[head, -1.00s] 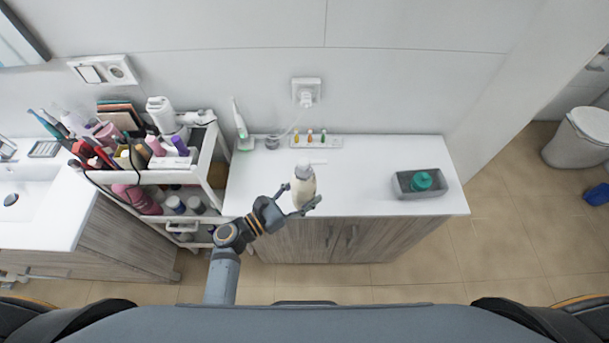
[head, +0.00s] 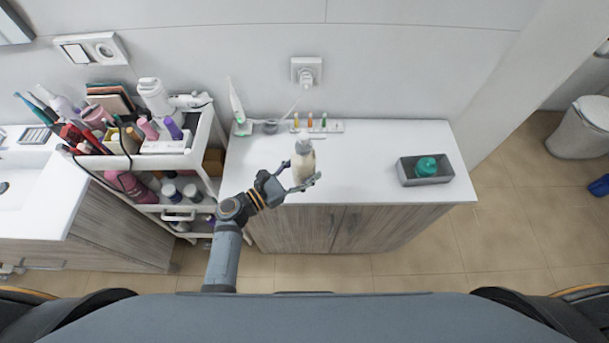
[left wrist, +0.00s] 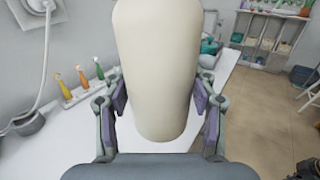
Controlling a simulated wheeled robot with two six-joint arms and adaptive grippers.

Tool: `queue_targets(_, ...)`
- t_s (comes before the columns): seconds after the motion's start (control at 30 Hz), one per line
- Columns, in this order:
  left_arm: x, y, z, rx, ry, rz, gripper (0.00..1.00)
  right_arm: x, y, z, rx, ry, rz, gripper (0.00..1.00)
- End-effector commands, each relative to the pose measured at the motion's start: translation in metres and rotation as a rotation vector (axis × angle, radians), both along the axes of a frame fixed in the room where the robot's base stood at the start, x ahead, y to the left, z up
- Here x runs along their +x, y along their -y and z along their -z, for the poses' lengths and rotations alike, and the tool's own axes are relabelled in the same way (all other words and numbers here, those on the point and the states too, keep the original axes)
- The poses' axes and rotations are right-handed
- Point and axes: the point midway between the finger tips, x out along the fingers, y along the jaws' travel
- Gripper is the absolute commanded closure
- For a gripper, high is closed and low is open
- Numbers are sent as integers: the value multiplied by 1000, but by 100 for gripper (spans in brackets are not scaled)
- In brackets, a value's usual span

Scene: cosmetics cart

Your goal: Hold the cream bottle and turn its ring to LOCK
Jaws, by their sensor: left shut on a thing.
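The cream bottle (head: 303,166) stands about upright near the front edge of the white counter, with a greyish top. My left gripper (head: 301,184) is shut on its body from the front left. In the left wrist view the pale bottle body (left wrist: 157,70) fills the middle, between the two purple-padded fingers of my left gripper (left wrist: 160,105). The bottle's top is cut off there, so its ring cannot be made out. I cannot tell whether the base touches the counter. My right gripper is not in view.
The white counter (head: 355,160) is clear right of the bottle, up to a grey tray (head: 426,180) holding a teal item (head: 426,166). Small coloured bottles (head: 310,122) and an electric toothbrush (head: 238,112) stand at the back. A crowded cart (head: 205,140) stands left.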

Motion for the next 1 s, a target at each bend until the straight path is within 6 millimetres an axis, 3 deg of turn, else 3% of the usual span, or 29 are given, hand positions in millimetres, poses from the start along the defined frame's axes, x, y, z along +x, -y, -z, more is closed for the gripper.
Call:
queue_targets(0.03, 5, 0, 8, -1, 3, 0, 91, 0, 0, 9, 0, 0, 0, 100)
queue_targets(1.0, 86, 0, 79, 0, 4, 3, 91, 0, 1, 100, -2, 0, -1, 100)
